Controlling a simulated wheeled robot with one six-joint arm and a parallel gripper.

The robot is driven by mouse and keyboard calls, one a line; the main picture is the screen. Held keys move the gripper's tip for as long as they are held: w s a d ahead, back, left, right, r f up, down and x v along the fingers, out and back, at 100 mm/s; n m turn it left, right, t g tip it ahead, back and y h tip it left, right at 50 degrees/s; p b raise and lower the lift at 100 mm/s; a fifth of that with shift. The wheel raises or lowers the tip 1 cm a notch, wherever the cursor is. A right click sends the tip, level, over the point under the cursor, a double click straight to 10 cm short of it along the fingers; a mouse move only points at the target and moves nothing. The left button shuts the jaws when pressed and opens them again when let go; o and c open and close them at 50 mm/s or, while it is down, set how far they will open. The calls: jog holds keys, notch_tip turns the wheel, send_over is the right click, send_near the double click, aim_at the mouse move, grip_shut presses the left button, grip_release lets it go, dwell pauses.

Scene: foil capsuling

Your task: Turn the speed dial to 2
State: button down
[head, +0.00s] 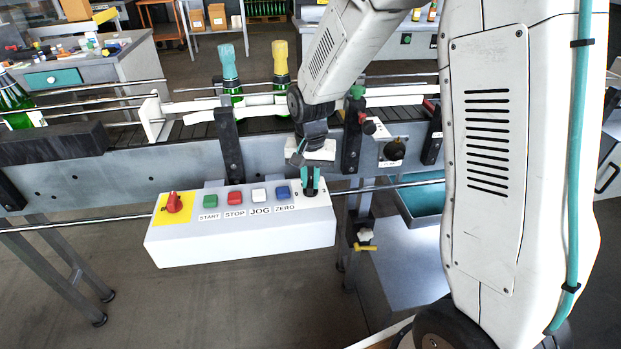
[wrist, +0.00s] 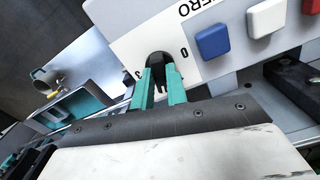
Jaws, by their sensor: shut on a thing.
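The speed dial (wrist: 159,60) is a black knob at the right end of the white control box (head: 240,238). In the wrist view a "0" and a "3" show on the panel beside it; other marks are hidden. My gripper (head: 309,183) has teal fingers that point down at the box. The fingers also show in the wrist view (wrist: 159,82), one on each side of the knob, shut on it. In the head view the dial (head: 310,191) is mostly hidden by the fingers. I cannot read its exact setting.
Left of the dial are a blue ZERO button (head: 282,192), a white JOG button (head: 259,195), a red STOP button (head: 235,198), a green START button (head: 210,201) and a red switch (head: 174,202). A conveyor with foil-topped bottles (head: 230,70) runs behind. A yellow-handled valve (head: 366,247) hangs at right.

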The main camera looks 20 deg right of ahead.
aim_at(311, 182)
jog(key=shift+m, duration=1.5)
jog(key=c, duration=1.4)
grip_release()
notch_tip(311, 182, up, 8)
jog(key=shift+f, duration=0.1)
